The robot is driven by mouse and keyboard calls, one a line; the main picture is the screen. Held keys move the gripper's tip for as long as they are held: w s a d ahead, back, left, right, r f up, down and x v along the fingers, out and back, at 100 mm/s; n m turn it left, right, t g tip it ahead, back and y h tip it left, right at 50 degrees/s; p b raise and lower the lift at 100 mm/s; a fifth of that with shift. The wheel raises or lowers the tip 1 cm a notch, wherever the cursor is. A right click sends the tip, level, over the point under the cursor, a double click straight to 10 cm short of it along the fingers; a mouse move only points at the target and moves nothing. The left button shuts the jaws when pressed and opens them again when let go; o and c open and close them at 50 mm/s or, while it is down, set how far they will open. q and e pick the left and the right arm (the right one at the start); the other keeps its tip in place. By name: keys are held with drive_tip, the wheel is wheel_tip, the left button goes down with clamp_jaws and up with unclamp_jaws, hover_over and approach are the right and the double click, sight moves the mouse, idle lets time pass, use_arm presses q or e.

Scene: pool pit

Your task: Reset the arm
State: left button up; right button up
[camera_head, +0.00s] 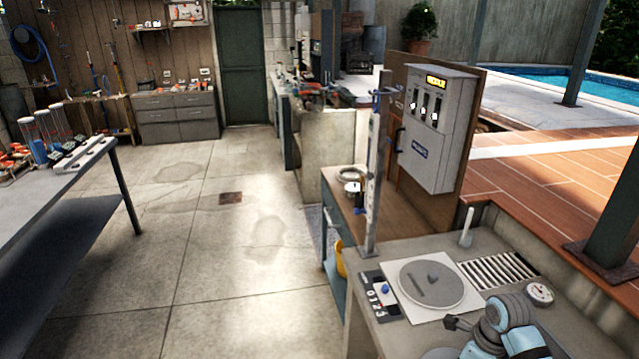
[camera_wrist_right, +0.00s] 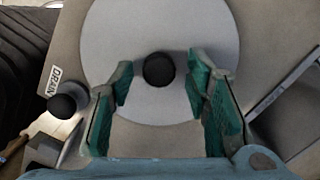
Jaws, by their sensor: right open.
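My right gripper (camera_wrist_right: 160,95) shows in the right wrist view with its two green-padded fingers spread apart. It is open. A black round knob (camera_wrist_right: 158,69) appears between the fingertips, over a pale grey disc (camera_wrist_right: 215,25); I cannot tell how far below the fingers it is. No object is held. In the head view, part of my light-blue and grey right arm (camera_head: 505,330) shows at the bottom right, over the counter (camera_head: 590,335). Its fingers cannot be made out there. My left gripper is in neither view.
A black ball-ended lever (camera_wrist_right: 62,106) stands left of the fingers near a DRAIN label (camera_wrist_right: 50,80). The counter bears a round lid (camera_head: 415,300), a grille (camera_head: 497,270), a gauge (camera_head: 540,292) and a white-handled piece (camera_head: 467,228). A grey control box (camera_head: 435,150) and post (camera_head: 375,190) rise behind.

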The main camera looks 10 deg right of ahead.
drive_tip(key=r, duration=0.2)
drive_tip(key=r+p, duration=0.1)
drive_tip(key=r, duration=0.2)
drive_tip(key=shift+w+a+r, duration=0.1)
drive_tip(key=shift+w+r, duration=0.1)
drive_tip(key=shift+s+r, duration=0.15)
drive_tip(key=shift+r, duration=0.35)
drive_tip(key=shift+f, duration=0.1)
